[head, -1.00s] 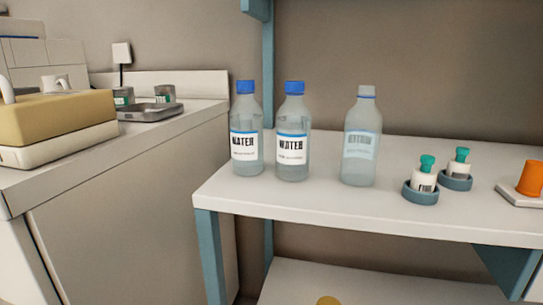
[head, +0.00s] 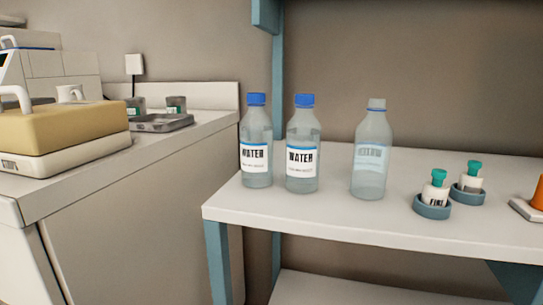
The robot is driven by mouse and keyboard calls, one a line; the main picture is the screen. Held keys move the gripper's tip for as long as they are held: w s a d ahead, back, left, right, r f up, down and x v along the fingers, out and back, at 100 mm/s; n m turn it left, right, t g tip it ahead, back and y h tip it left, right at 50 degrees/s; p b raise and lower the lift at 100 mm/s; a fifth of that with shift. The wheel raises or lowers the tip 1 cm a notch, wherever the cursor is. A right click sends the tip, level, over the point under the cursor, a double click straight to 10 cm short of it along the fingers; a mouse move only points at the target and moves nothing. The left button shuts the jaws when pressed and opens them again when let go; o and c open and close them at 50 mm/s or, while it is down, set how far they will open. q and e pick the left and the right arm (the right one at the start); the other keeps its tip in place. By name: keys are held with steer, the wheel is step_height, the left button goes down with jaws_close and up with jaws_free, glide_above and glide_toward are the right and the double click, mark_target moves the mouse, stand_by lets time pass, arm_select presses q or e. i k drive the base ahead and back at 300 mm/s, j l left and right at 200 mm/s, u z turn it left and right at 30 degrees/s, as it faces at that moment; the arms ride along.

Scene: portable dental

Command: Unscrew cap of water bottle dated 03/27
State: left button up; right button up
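Two clear water bottles with blue caps and white "WATER" labels stand upright on the white shelf (head: 400,222): a left one (head: 257,175) and a right one (head: 303,175). The left blue cap (head: 256,99) and the right blue cap (head: 304,100) both sit on their bottles. The small print under "WATER" is too small to read, so I cannot tell which is dated 03/27. Neither of my grippers is in view.
Two small vials with green tops stand in blue-grey holders (head: 433,208) (head: 467,194) on the shelf. An orange item (head: 538,195) is at the right edge. A blue post (head: 278,70) rises behind the bottles. A counter (head: 170,150) with a tray (head: 160,124) is at left.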

mark_target(256, 128)
steer(key=j+z, duration=0.25)
steer(key=z, duration=0.15)
steer(key=j+z, duration=0.5)
steer(key=z, duration=0.25)
steer(key=j+z, duration=0.25)
steer(key=z, duration=0.15)
